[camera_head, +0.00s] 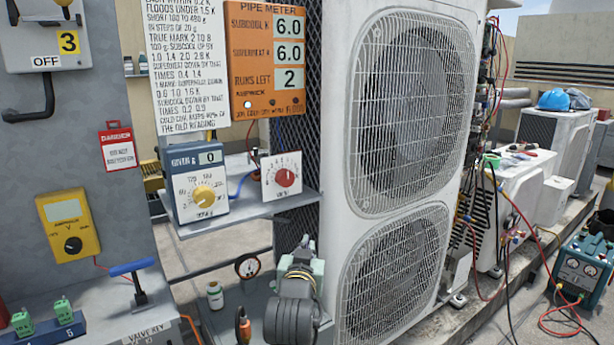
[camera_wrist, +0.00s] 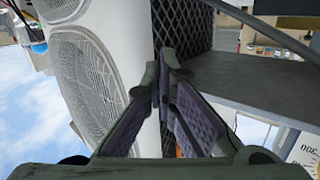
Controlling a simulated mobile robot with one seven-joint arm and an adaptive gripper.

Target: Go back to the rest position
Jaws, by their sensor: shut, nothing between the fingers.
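My gripper (camera_head: 304,246) is in the lower middle of the head view, in front of the mesh panel and left of the large white condenser (camera_head: 343,190). In the wrist view my gripper's fingertips (camera_wrist: 164,66) are together with nothing between them. The fingers point toward the dark mesh (camera_wrist: 183,28), between the condenser (camera_wrist: 128,60) and the grey shelf (camera_wrist: 245,80). Whether a fingertip touches anything cannot be told.
A blue meter (camera_head: 198,185) and a white red-knob dial box (camera_head: 283,177) stand on the shelf (camera_head: 240,212). The blue-handled valve key (camera_head: 135,275) is on the left bench.

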